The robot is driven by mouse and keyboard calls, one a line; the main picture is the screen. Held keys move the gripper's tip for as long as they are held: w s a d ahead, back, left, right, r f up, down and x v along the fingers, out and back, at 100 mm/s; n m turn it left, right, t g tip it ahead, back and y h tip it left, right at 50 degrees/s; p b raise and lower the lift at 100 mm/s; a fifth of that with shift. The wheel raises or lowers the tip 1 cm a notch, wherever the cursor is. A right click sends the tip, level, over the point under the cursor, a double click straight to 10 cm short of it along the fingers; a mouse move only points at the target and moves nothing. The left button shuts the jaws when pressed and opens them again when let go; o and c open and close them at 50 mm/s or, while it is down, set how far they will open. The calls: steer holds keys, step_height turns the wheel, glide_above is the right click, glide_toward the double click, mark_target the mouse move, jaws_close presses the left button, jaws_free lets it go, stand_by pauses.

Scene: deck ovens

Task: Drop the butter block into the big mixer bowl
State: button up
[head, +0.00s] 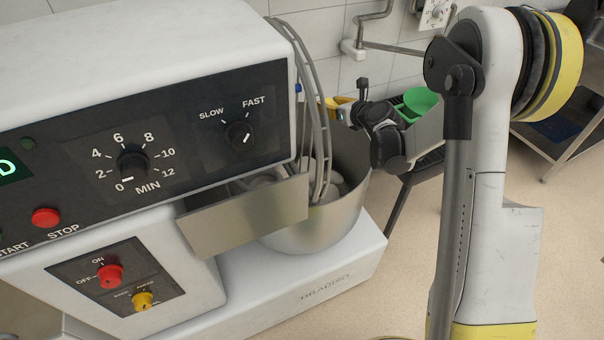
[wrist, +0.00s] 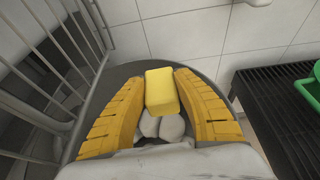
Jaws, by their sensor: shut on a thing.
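The butter block (wrist: 161,90) is a yellow block in the wrist view, held between the yellow fingers of my gripper (wrist: 162,84). In the head view my gripper (head: 338,103) is at the far side of the big mixer bowl (head: 322,222), partly hidden by the mixer's guard and the arm. The butter cannot be told from the fingers there. The bowl is metal, and its dark rim (wrist: 131,70) shows behind the block in the wrist view. The block appears over the bowl opening; its exact height cannot be told. Pale rounded lumps (wrist: 162,127) lie in the bowl.
A tiled wall stands behind.

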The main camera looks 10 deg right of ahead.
step_height(320, 180, down, 6)
steer(key=b, duration=0.3)
steer(key=shift+s+b, duration=0.1)
steer(key=shift+b, duration=0.2)
steer(key=shift+r, duration=0.1)
steer(key=o, duration=1.2)
steer(key=v, duration=1.2)
